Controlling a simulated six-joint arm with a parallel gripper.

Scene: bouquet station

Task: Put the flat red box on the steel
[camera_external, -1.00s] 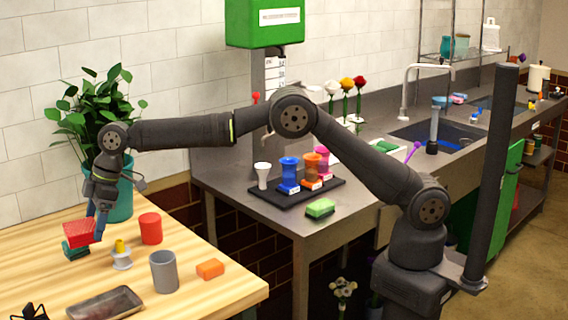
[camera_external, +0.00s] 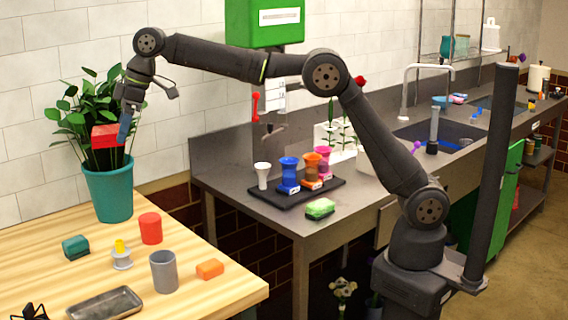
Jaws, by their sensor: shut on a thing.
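The flat red box (camera_external: 105,136) is held up in the air by my gripper (camera_external: 123,130), in front of the potted plant's leaves. My gripper is shut on it, and the box is well above the wooden table. The steel counter (camera_external: 232,174) stands to the right of the wooden table, with a gap between them. Part of the gripper's fingers is hidden behind the box.
On the wooden table (camera_external: 203,297) are a teal block (camera_external: 75,246), red cylinder (camera_external: 150,228), grey cup (camera_external: 164,271), orange block (camera_external: 210,269) and metal tray (camera_external: 105,304).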

